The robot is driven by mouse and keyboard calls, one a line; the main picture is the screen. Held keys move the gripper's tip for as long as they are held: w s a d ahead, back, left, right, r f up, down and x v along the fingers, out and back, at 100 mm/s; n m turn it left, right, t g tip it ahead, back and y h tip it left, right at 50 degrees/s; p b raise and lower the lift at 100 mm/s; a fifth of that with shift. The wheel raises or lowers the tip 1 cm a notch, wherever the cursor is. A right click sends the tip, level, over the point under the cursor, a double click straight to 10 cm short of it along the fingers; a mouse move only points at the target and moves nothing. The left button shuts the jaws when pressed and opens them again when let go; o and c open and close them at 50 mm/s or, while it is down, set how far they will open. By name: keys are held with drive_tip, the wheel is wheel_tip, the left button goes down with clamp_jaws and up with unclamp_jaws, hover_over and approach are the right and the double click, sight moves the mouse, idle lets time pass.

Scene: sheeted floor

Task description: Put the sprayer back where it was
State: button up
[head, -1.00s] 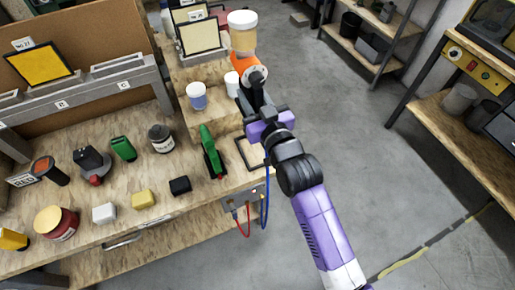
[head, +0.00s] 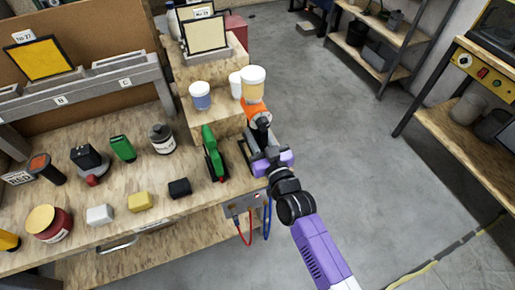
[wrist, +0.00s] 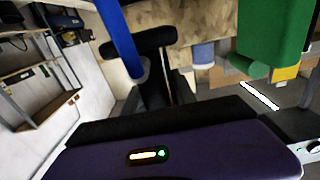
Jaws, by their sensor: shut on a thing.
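The sprayer, an orange body (head: 257,112) with a clear cup of tan liquid and a white lid (head: 253,84), is held upright in my gripper (head: 262,140). My gripper is shut on its dark lower part, at the bench's right front corner. A black square frame (head: 243,158) lies on the bench top just left of and below my gripper, partly covered by it. In the wrist view a dark T-shaped part (wrist: 150,62), seemingly the sprayer's handle, stands between the jaws. I cannot tell whether the sprayer touches anything.
White cups (head: 200,95) stand on the wooden step behind. Red and blue hoses (head: 268,215) hang at the bench front. Several items fill the bench's left. The floor (head: 350,150) to the right is open.

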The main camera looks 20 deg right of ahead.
drive_tip(key=shift+f+b, duration=1.4)
drive_tip(key=shift+f, duration=0.75)
drive_tip(key=shift+f, duration=0.1)
drive_tip(key=o, duration=0.3)
drive_tip(key=shift+f, duration=0.3)
drive_tip(key=o, duration=0.5)
drive_tip(key=shift+r, duration=0.1)
drive_tip(key=shift+r, duration=0.2)
drive_tip(key=s+b, duration=0.1)
drive_tip(key=s, duration=1.1)
drive_tip(key=shift+f+b, duration=0.15)
drive_tip(key=shift+b, duration=0.25)
